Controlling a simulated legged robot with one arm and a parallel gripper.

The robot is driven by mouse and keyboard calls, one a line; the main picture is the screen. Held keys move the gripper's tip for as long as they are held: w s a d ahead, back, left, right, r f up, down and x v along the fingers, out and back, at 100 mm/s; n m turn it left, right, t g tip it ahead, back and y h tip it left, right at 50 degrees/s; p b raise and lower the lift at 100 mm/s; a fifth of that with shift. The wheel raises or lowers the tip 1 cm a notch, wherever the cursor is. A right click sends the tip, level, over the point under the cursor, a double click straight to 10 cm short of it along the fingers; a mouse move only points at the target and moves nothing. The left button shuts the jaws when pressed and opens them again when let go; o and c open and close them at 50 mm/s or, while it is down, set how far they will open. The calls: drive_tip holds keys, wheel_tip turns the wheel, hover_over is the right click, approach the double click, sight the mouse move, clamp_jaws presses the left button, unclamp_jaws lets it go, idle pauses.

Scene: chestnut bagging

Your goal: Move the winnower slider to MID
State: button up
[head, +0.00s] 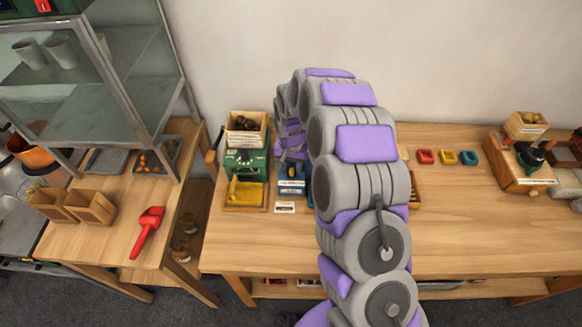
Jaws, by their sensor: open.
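A green machine with a wooden hopper on top, which looks like the winnower (243,162), stands at the left end of the long wooden table. A yellow-lined wooden tray (245,193) is at its front. The slider and its marks are too small to make out. My arm arches up and over, then down to the right of the machine. My gripper (291,158), small and partly hidden by my arm, is at its far end, just above a blue box (291,180). It is open, with nothing seen in it.
A small white label card (285,207) lies before the blue box. Red, yellow and blue small trays (447,157) and a wooden device (520,165) are farther right. A side table holds a red scoop (147,230) and wooden boxes (90,206). The table's right front is clear.

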wheel_tip(320, 180, up, 17)
drive_tip(key=p, duration=0.1)
drive_tip(key=shift+f, duration=0.2)
